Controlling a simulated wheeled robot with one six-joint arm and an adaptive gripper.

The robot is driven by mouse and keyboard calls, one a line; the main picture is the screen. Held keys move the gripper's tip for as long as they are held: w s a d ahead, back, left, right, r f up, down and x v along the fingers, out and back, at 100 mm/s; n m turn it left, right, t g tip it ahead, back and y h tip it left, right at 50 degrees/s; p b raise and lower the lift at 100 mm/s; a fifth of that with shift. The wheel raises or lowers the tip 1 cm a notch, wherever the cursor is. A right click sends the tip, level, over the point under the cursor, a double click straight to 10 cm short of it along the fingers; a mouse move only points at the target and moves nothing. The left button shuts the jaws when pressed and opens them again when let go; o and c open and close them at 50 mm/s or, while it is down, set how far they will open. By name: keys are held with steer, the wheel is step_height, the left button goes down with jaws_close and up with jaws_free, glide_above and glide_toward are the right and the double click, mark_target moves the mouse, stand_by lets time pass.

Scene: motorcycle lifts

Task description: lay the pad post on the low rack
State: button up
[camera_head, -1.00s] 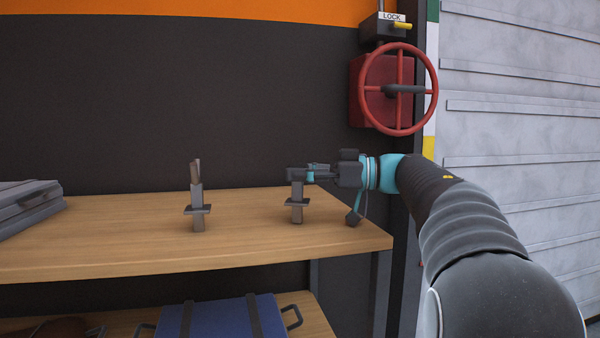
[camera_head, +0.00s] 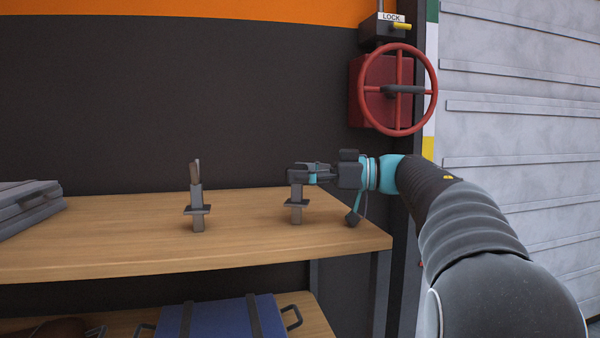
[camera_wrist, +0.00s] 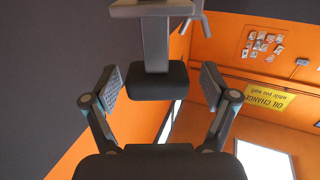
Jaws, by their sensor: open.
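The pad post (camera_head: 296,205) stands upright on the wooden shelf, a grey shaft with a flat collar low down. In the wrist view its dark block-like pad (camera_wrist: 157,82) hangs between my fingers, with the grey shaft (camera_wrist: 155,42) beyond. My gripper (camera_head: 298,172) is at the head of this post, reaching in from the right. In the wrist view my gripper (camera_wrist: 157,84) is open, with a gap between each finger and the pad. My fingers partly hide the post's head in the head view. I cannot tell for sure which surface is the low rack.
A second post (camera_head: 198,212) with a forked-looking top stands to the left. Grey flat cases (camera_head: 28,205) lie at far left. A lower shelf (camera_head: 318,318) holds a blue case (camera_head: 220,318). A red handwheel (camera_head: 425,118) is on the wall above my gripper.

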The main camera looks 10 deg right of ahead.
steer(key=p+v, duration=0.1)
steer(key=v, duration=1.1)
